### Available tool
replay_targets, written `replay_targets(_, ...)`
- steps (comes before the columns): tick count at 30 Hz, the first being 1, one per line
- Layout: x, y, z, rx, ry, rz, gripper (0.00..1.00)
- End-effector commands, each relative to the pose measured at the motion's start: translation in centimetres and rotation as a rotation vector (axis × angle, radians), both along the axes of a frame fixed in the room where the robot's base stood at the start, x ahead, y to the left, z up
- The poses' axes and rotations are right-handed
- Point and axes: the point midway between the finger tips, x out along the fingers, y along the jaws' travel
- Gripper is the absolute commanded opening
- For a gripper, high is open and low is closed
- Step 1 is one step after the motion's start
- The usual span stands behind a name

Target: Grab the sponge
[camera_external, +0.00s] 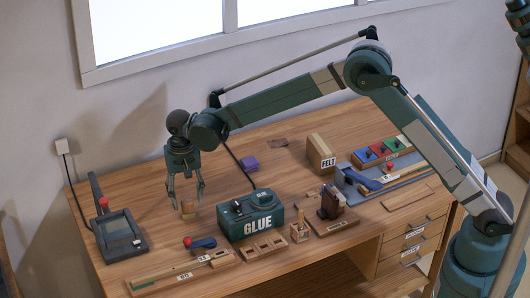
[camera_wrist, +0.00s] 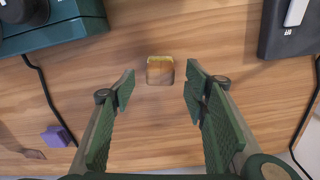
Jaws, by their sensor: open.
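A small block with a yellow top band and a brown body, which looks like the sponge (camera_external: 189,209), sits on the wooden table below my gripper (camera_external: 187,200). In the wrist view the sponge (camera_wrist: 160,71) lies centred between the two fingertips, just beyond them, with bare wood around it. My gripper (camera_wrist: 160,82) is open, pointing down, with its green pads spread on either side and nothing held. I cannot tell exactly how high the fingertips are above the table.
The green glue box (camera_external: 250,216) stands to the right of my gripper.

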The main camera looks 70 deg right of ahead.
Motion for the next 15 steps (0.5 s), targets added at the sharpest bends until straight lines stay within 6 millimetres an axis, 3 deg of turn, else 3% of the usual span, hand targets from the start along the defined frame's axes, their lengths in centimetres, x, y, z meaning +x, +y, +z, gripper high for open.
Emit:
replay_targets(8, 0.0, 0.0, -0.2, 0.000, 0.000, 0.000, 0.45)
replay_targets(15, 0.0, 0.0, -2.5, 0.000, 0.000, 0.000, 0.45)
